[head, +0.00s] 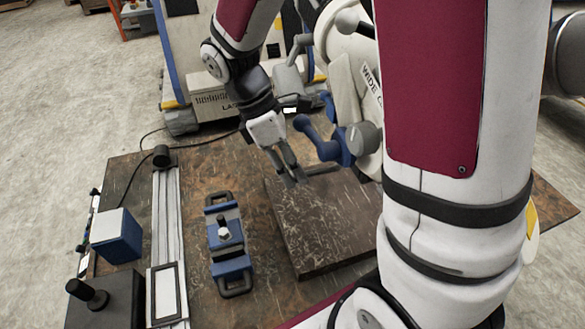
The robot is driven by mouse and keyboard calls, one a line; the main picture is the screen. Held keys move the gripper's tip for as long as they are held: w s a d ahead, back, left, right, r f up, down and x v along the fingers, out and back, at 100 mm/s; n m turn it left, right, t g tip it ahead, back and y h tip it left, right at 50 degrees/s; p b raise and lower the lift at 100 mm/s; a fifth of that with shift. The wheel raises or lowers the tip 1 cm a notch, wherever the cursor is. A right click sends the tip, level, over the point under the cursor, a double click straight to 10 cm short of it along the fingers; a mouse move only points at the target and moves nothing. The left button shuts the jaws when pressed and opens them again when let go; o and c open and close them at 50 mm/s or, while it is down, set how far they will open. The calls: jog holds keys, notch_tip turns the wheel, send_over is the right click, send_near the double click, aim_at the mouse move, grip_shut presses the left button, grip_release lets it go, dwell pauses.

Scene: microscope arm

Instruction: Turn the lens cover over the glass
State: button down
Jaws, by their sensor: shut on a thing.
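A large white microscope-like device (345,90), marked "WIDE", stands at the right of centre, partly hidden behind my arm. It has a blue handle (320,140) and a grey knob (362,139). My gripper (291,178) points down at the left of this device, above the far-left part of a dark slab. Its fingers are shut on a thin dark piece, which appears to be the lens cover (322,169) and reaches right toward the device's underside. The fingers partly hide it. I cannot make out the glass.
The dark raised slab (330,225) lies on the brown worktable (190,190). A blue clamp-like fixture (228,245), a pale rail (166,230) and a blue box (116,236) stand to the left. A white wheeled cabinet (225,100) is behind the table.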

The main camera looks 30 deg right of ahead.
jog(key=c, duration=1.4)
grip_release()
jog(key=shift+r, duration=0.1)
jog(key=v, duration=1.2)
